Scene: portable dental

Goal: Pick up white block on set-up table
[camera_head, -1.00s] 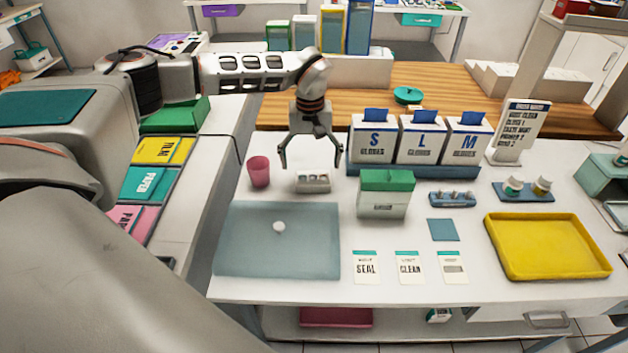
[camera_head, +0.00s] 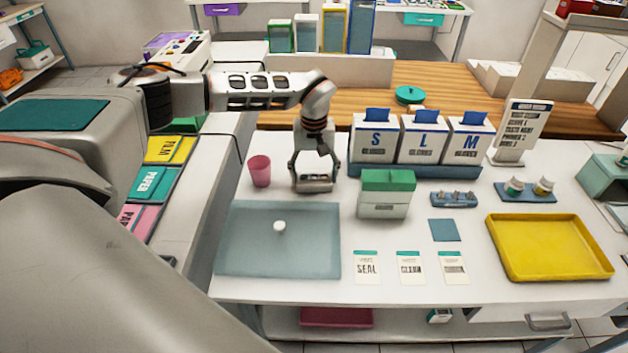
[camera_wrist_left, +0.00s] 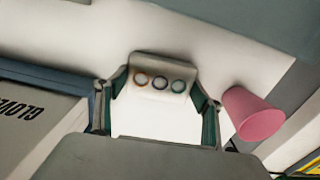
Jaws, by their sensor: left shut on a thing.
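The white block (camera_head: 314,184) sits on the white set-up table (camera_head: 350,215), behind the blue-grey mat. In the left wrist view the white block (camera_wrist_left: 160,70) shows three ringed holes, tan, dark blue and green, between the fingertips. My left gripper (camera_head: 315,181) points down over the block and is shut on it, one finger at each end. The gripper also shows in the left wrist view (camera_wrist_left: 158,90). The fingers partly hide the block in the head view. I cannot see my right gripper.
A pink cup (camera_head: 260,171) stands just left of the gripper. A green-topped box (camera_head: 385,194) and the glove boxes (camera_head: 375,139) stand to the right. The blue-grey mat (camera_head: 245,250) with a small white knob-like thing lies in front. A yellow tray (camera_head: 550,250) lies far right.

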